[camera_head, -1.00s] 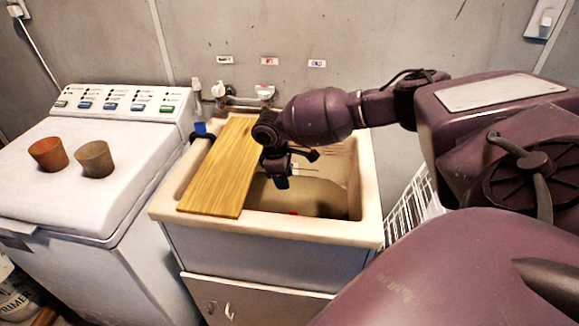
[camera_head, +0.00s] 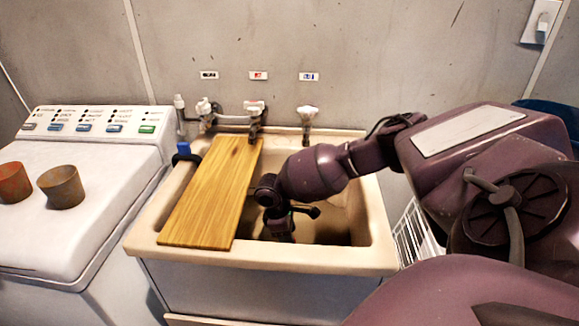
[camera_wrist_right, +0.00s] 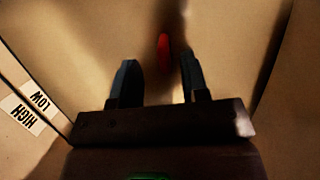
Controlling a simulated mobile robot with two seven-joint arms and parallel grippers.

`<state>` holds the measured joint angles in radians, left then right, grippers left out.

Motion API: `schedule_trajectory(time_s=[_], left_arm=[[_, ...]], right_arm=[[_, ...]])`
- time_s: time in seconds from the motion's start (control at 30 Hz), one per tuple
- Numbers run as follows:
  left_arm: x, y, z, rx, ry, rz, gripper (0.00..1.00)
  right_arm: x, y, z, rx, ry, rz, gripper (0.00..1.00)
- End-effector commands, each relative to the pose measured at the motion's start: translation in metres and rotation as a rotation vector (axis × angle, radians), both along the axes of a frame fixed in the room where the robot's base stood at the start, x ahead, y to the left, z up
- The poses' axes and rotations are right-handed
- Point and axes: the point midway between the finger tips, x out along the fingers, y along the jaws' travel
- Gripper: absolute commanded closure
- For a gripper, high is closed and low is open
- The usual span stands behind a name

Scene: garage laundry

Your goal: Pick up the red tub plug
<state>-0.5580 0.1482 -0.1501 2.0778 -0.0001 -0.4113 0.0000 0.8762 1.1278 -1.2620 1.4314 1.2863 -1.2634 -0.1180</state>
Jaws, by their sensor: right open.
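The red tub plug (camera_wrist_right: 163,52) shows in the right wrist view as a small red shape on the tub's beige inside. It lies beyond the fingertips, between their lines and nearer the right-hand finger. My right gripper (camera_wrist_right: 156,75) is open, with nothing between its fingers. In the head view my right arm reaches down into the laundry tub (camera_head: 270,258), and the gripper (camera_head: 280,232) is partly hidden in the tub's shade. The plug does not show in the head view now. My left gripper is not in view.
A wooden board (camera_head: 212,195) lies across the tub's left part, close beside my right gripper. Taps (camera_head: 255,112) stand along the back rim. A washing machine (camera_head: 90,190) with two cups (camera_head: 62,187) is at left. HIGH and LOW labels (camera_wrist_right: 30,108) show at the wrist view's left.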

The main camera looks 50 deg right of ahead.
Motion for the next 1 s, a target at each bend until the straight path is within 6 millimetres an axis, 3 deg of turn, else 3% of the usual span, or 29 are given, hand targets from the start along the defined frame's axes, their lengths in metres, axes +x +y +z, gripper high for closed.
schedule_trajectory(time_s=[0.3, 0.67, 0.93, 1.0], left_arm=[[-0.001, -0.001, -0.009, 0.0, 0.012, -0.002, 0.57], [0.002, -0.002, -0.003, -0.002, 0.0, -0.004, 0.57], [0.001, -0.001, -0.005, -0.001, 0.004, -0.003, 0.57], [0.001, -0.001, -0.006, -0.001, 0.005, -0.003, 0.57]], right_arm=[[-0.013, -0.003, -0.04, 0.0, 0.003, 0.0, 0.58], [-0.014, -0.005, -0.045, 0.0, 0.0, 0.0, 0.58], [-0.014, -0.005, -0.045, 0.0, 0.0, 0.0, 1.0], [-0.014, -0.005, -0.045, 0.0, 0.0, 0.0, 1.0]])
